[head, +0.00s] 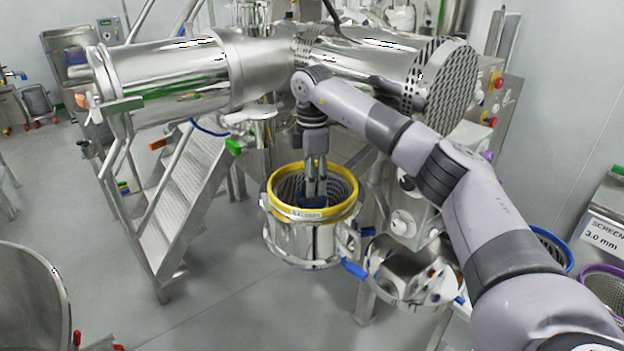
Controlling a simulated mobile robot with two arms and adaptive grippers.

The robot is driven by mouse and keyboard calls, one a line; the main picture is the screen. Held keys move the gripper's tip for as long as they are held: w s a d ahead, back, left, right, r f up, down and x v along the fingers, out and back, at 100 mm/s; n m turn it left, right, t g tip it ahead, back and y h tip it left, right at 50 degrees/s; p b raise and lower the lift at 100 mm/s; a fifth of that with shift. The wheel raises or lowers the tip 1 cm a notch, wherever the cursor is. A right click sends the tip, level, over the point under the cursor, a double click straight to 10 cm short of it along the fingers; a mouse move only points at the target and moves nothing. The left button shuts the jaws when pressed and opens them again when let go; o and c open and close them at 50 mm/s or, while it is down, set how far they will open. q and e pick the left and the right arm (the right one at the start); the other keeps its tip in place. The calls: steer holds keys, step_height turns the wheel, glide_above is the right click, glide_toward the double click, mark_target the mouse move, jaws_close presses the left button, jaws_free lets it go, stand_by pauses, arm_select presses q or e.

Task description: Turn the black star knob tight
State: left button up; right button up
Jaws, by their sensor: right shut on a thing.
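My right gripper (314,191) comes down from above into a round steel housing (303,241) with a yellow rim (331,211). Its fingers are shut on the black star knob (312,201), a small dark shape low inside the ring. The fingers hide much of the knob, and its lobes and the thread under it cannot be made out. A perforated metal screen (290,187) lines the inside of the housing. My left gripper is not in view.
A steel bowl-like part (412,272) with a blue handle (354,269) hangs at the right of the housing. Large steel cylinders (180,75) stand behind. Steps (190,185) are at left. Screens with a blue rim (553,243) and a purple rim (600,271) are at right.

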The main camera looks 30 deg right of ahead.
steer(key=shift+d+r, duration=0.1)
steer(key=o, duration=1.2)
steer(key=shift+c, duration=0.2)
step_height(320, 180, up, 12)
